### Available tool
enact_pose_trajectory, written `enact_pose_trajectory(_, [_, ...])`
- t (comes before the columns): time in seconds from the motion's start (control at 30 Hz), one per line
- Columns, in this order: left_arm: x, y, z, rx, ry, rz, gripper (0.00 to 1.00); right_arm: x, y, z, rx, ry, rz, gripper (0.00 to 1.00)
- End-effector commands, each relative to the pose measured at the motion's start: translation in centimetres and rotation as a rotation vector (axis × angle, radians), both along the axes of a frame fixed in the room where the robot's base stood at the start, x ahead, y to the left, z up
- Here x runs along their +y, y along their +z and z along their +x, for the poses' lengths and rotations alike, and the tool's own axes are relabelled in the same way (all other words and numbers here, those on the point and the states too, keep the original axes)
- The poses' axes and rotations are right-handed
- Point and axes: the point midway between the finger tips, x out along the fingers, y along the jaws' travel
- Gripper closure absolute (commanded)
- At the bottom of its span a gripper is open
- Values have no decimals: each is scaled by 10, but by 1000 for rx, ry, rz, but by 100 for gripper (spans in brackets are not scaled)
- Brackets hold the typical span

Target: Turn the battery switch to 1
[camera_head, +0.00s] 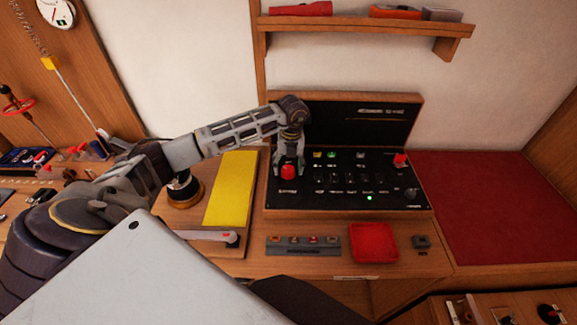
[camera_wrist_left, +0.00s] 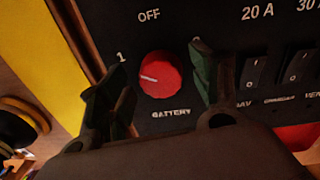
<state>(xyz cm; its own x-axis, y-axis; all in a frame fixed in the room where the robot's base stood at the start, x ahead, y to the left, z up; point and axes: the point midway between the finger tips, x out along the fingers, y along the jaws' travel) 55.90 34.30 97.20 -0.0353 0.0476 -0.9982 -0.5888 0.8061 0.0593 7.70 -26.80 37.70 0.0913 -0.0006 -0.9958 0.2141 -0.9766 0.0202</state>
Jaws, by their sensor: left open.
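The battery switch is a red round knob (camera_head: 288,172) at the left end of the black panel (camera_head: 340,200). In the left wrist view the knob (camera_wrist_left: 165,70) sits above the word BATTERY, with OFF above it and 1 at its upper left. Its white mark points left and slightly up, roughly towards the 1. My left gripper (camera_head: 289,165) reaches down over the knob. In the left wrist view its open fingers (camera_wrist_left: 155,82) stand on either side of the knob, with gaps visible. My right gripper is not in view.
Small switches and a red knob (camera_head: 400,160) share the panel, with a green light lit. A yellow board (camera_head: 231,188) lies left of it. A red tray (camera_head: 373,243) and a strip of small parts (camera_head: 303,246) lie in front. A shelf (camera_head: 365,28) hangs above.

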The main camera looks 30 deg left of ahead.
Motion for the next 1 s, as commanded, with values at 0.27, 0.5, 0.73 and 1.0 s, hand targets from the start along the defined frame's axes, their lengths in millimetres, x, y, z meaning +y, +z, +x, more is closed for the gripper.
enact_pose_trajectory(0.27, [-1, 16, 1, -2, 0, 0, 36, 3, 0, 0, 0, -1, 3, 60])
enact_pose_trajectory(0.5, [-2, 47, 3, -3, 1, 0, 36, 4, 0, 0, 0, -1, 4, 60])
enact_pose_trajectory(0.73, [-4, 82, 4, -4, 0, -1, 36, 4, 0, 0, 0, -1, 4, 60])
enact_pose_trajectory(1.0, [-5, 112, 5, -2, 0, -1, 36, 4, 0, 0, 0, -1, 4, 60])
